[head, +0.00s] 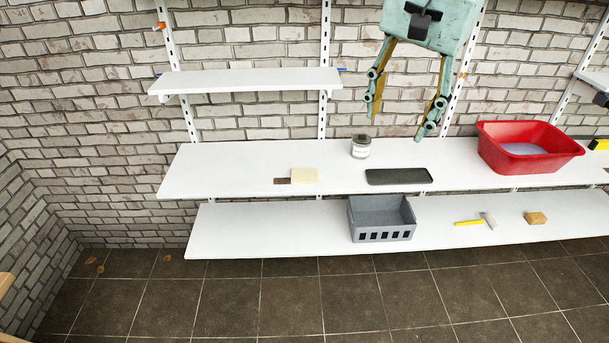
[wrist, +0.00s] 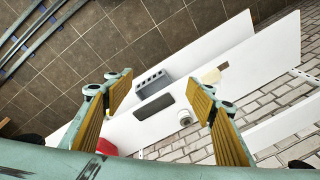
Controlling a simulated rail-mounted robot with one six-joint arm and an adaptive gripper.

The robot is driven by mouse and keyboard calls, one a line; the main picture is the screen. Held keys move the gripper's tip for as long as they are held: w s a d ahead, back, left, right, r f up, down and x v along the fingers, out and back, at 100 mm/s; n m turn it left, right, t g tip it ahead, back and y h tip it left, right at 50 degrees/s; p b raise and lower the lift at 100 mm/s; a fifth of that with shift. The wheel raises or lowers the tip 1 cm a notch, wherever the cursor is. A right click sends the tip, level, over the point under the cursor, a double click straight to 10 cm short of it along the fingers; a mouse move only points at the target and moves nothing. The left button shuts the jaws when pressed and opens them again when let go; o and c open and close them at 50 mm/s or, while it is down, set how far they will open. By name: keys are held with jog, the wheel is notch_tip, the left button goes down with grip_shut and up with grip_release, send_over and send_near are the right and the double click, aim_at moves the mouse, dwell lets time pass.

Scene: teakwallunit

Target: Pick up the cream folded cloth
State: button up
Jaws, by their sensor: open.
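The cream folded cloth (head: 304,175) lies flat on the white middle shelf (head: 230,170), left of the jar. It also shows in the wrist view (wrist: 211,76), partly behind one finger. My gripper (head: 402,112) is open and empty. It hangs above the middle shelf, up and to the right of the cloth, well apart from it. In the wrist view its two fingers (wrist: 158,108) are spread wide with nothing between them in their grip.
A small dark flat piece (head: 282,181) lies beside the cloth. A jar (head: 361,147), a black tray (head: 398,176) and a red tub (head: 528,147) share the shelf. A grey crate (head: 381,217), hammer (head: 474,222) and sponge-like block (head: 536,218) are below. A short shelf (head: 245,80) hangs above.

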jog(key=w+a+f+m+p, duration=0.1)
jog(key=w+a+f+m, duration=0.2)
jog(key=w, duration=0.7)
jog(key=m+g+p, duration=0.2)
jog(key=m+p, duration=0.2)
jog(key=m, duration=0.3)
send_over(304, 172)
notch_tip(304, 172, down, 25)
jog(key=shift+w+d+r, duration=0.1)
jog(key=shift+f+b, duration=0.4)
jog(key=shift+f, duration=3.9)
jog(key=shift+f, duration=0.15)
jog(key=shift+f+b, duration=0.5)
jog(key=shift+f, duration=1.95)
